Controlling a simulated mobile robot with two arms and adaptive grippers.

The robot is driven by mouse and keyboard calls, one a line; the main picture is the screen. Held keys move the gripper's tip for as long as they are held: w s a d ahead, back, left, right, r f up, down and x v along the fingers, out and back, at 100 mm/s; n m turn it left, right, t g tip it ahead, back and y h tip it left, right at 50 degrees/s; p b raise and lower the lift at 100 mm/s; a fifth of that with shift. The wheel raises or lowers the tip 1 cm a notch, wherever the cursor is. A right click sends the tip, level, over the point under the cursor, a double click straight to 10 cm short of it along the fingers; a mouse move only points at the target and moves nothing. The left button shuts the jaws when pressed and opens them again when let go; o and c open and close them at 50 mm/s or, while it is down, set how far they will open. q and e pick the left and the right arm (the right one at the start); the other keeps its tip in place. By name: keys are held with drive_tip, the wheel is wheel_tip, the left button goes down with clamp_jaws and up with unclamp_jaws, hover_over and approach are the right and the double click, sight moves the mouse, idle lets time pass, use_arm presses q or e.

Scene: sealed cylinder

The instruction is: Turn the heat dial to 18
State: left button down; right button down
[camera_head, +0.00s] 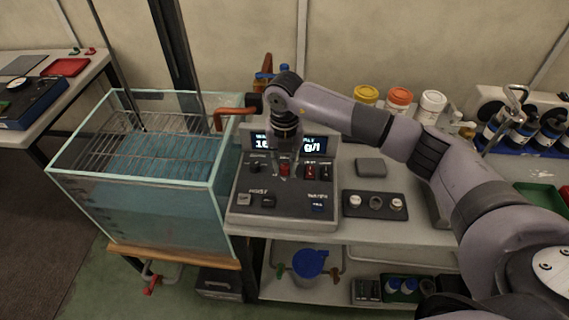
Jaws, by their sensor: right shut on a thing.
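The grey control panel (272,219) stands on the bench right of the glass tank, with switches, buttons and a lit display (311,144). The display is partly covered by my right wrist; its left digits look like 16, with g/l at the right. My right gripper (284,168) points down onto the upper middle of the panel, its fingers closed around a small control there. That control, seemingly the heat dial, is mostly hidden by the fingers, and its setting cannot be read. My left gripper is not in view.
The glass tank (133,219) with blue liquid and a wire rack (150,131) stands close left. A small tray with knobs (374,214) and a grey block (370,167) lie right of the panel. Lidded jars (398,99) stand behind my right arm.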

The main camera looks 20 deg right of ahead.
sight(284, 167)
drive_tip(key=shift+m, duration=0.3)
idle(0.4)
drive_tip(key=c, duration=1.4)
unclamp_jaws()
drive_tip(key=shift+o, duration=0.2)
drive_tip(key=shift+r, duration=0.15)
wheel_tip(284, 167, up, 12)
drive_tip(key=shift+f, duration=0.2)
